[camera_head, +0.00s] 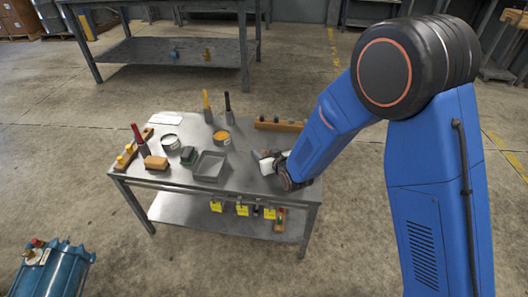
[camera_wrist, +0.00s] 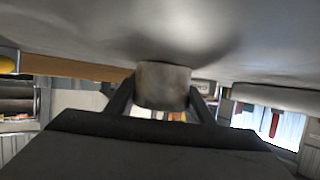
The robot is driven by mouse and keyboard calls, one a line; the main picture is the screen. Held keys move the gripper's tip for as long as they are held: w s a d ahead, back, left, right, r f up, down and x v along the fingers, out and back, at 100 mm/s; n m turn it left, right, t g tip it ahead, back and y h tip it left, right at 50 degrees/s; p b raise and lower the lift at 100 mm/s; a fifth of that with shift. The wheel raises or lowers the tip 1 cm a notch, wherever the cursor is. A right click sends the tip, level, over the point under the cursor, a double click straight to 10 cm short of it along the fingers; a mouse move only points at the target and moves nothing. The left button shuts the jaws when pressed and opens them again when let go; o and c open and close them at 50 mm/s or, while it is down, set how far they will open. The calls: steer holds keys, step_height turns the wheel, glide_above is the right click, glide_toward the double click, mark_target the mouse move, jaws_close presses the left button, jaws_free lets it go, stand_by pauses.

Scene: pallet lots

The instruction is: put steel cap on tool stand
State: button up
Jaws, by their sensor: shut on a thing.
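My gripper (camera_head: 261,158) is low over the right half of the steel table, to the right of the grey tray. In the wrist view my gripper (camera_wrist: 162,98) is shut on a short, dull grey cylinder, the steel cap (camera_wrist: 163,84), with one dark finger on each side. The cap is at or close to the grey table surface; I cannot tell if it touches. In the head view the cap cannot be made out clearly. No one thing is clearly the tool stand; a wooden rack with dark pegs (camera_head: 280,125) stands at the back right.
The steel table (camera_head: 180,185) also holds a grey tray (camera_head: 208,166), a can with orange contents (camera_head: 222,138), a grey can (camera_head: 170,142), a wooden block (camera_head: 156,163) and upright handled tools (camera_head: 207,108). Yellow tags (camera_head: 242,210) hang at the front edge. A workbench (camera_head: 170,50) stands behind.

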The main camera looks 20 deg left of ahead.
steer(key=shift+s+d+f, duration=0.1)
steer(key=shift+f, duration=0.5)
steer(key=o, duration=1.2)
steer(key=shift+s+d, duration=0.1)
steer(key=shift+o, duration=0.2)
steer(key=shift+f, duration=0.1)
steer(key=shift+r, duration=0.45)
steer(key=v, duration=1.1)
steer(key=shift+s+d+r, duration=0.1)
steer(key=shift+s+r, duration=0.05)
steer(key=shift+r, duration=0.4)
